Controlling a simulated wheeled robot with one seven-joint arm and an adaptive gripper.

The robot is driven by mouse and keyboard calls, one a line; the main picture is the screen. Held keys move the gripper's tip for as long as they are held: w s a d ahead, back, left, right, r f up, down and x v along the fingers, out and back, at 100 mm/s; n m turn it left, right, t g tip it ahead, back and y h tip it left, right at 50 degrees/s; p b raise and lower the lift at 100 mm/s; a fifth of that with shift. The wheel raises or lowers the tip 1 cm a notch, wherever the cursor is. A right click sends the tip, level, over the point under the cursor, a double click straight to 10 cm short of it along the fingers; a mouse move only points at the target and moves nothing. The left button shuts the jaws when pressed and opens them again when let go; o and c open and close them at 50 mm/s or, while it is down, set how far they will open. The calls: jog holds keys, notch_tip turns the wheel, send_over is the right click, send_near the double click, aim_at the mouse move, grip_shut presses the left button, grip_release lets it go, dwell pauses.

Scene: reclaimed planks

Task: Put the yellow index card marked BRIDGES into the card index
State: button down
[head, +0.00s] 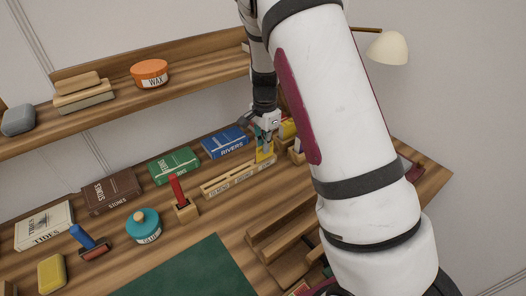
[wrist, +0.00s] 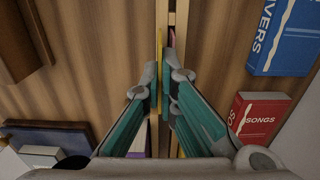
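The yellow index card (head: 264,154) is upright below my gripper (head: 266,136) in the head view, at the right end of the card index (head: 232,177), a long, low pale wooden holder with lettering on its front. In the wrist view the card (wrist: 160,70) shows edge-on as a thin yellow strip between the teal pads of my gripper (wrist: 161,88), which is shut on it.
A red-handled stamp (head: 180,198) stands in front left. A stepped wooden rack (head: 277,240) is nearer. The green mat (head: 190,272) is clear.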

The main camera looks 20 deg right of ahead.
jog(key=shift+w, duration=0.45)
jog(key=shift+w+f, duration=0.25)
jog(key=shift+f, duration=0.1)
jog(key=shift+s+f, duration=0.15)
jog(key=shift+f, duration=1.4)
jog(key=c, duration=1.8)
grip_release()
jog(key=shift+f, duration=0.1)
jog(key=shift+a, duration=0.1)
